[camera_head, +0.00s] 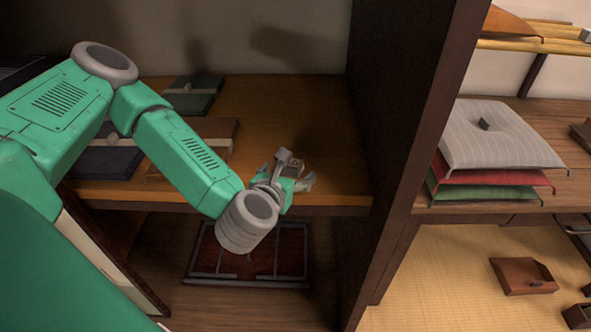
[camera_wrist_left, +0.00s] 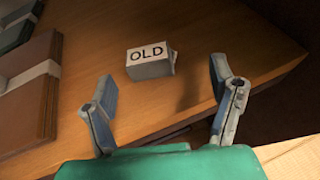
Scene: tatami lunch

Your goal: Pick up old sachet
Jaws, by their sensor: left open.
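The old sachet (camera_wrist_left: 149,61) is a small grey packet with a white label reading "OLD". It lies on the brown wooden shelf (camera_wrist_left: 185,25) in the left wrist view, ahead of the fingers and apart from them. My left gripper (camera_wrist_left: 165,105) is open and empty, with its fingers spread on either side below the sachet. In the head view my left gripper (camera_head: 289,182) is over the front part of the shelf, and the sachet (camera_head: 296,163) shows only in small part behind it. My right gripper is not in view.
A brown bundle with a pale band (camera_wrist_left: 30,85) lies left of the sachet. A dark green bundle (camera_head: 192,96) lies farther back. A dark upright panel (camera_head: 415,130) bounds the shelf on the right. Stacked cushions (camera_head: 490,150) stand beyond it.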

